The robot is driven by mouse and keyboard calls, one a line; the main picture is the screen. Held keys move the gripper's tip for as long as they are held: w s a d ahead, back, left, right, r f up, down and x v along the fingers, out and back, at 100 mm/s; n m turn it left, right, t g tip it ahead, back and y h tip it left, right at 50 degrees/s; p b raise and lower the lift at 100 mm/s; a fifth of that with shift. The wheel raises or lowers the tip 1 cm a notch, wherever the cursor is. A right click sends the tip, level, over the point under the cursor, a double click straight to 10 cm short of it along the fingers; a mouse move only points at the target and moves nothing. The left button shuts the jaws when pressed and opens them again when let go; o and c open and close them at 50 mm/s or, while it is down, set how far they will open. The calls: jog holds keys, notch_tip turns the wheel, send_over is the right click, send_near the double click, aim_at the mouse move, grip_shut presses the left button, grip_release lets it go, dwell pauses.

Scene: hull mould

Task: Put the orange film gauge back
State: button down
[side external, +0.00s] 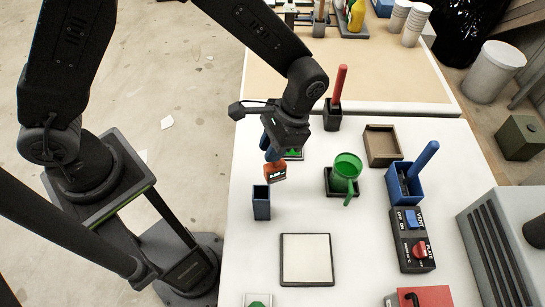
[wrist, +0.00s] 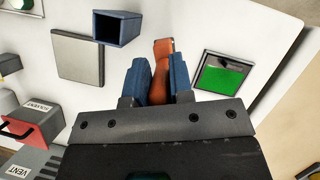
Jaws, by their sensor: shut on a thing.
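The orange film gauge (side external: 276,172) is held in my gripper (side external: 272,157), above the white table near its left side. In the wrist view the gauge (wrist: 162,62) stands between the two blue fingers of my gripper (wrist: 160,80), which are shut on it. A small open-topped blue holder (side external: 262,203) stands on the table just below and slightly left of the gauge. In the wrist view the holder (wrist: 116,27) is to the left of the gauge, apart from it, with its dark opening showing.
A green cup (side external: 345,168) on a dark base, a blue holder with a blue-handled tool (side external: 405,180), a dark holder with a red handle (side external: 335,105) and a switch box (side external: 412,240) stand to the right. A flat pale plate (side external: 306,259) lies in front. A green-topped pad (wrist: 222,76) is right of the gripper.

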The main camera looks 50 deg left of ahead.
aim_at(272, 166)
jog(key=shift+d+f, duration=0.1)
jog(key=shift+f, duration=2)
jog(key=shift+f, duration=0.15)
jog(key=c, duration=1)
grip_release()
